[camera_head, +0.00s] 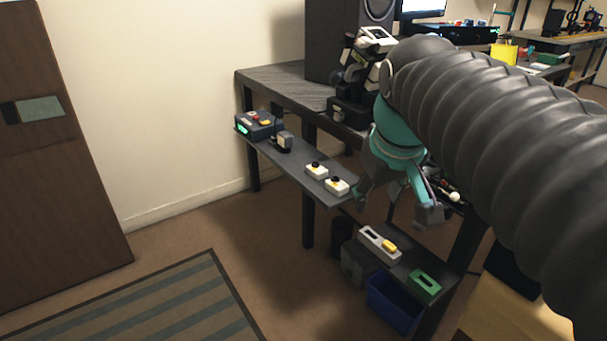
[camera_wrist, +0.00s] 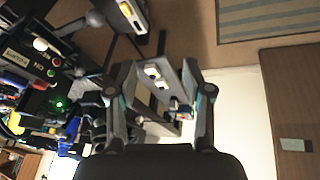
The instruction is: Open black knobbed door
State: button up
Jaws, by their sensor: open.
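I see no door that is clearly black with a knob. A tall dark brown door-like panel (camera_head: 60,190) stands at the far left of the head view, with a grey-green plate (camera_head: 40,108) and a small black part (camera_head: 10,113) beside it. The brown panel also shows at the right edge of the wrist view (camera_wrist: 288,95). A tall black box (camera_head: 335,35) with a round grey disc stands on the desk. My gripper (camera_head: 398,203) is open and empty, in front of the desk's shelves and far from the brown panel. Its spread fingers show in the wrist view (camera_wrist: 160,78).
Two white boxes with black knobs (camera_head: 316,171) (camera_head: 337,186) and a dark box with coloured buttons (camera_head: 258,125) sit on the narrow grey shelf (camera_head: 300,160). A blue bin (camera_head: 392,303) stands below. Carpet and a striped mat (camera_head: 170,305) lie open at left.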

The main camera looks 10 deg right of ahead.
jog(key=s+a+f+t, duration=0.1)
jog(key=s+a+f, duration=0.2)
jog(key=f, duration=0.4)
jog(key=shift+s+a+f+m+y, duration=0.2)
jog(key=shift+s+a+m+y, duration=0.1)
jog(key=shift+s, duration=0.3)
jog(key=shift+s+a+f, duration=0.25)
jog(key=shift+s+f, duration=0.15)
jog(key=shift+f, duration=0.35)
jog(key=shift+s+a+f, duration=0.25)
jog(key=shift+s+f, duration=0.2)
jog(key=shift+f, duration=0.3)
jog(key=shift+s+a+f, duration=0.25)
jog(key=shift+s+f, duration=0.15)
jog(key=shift+f, duration=0.35)
jog(key=shift+c, duration=0.3)
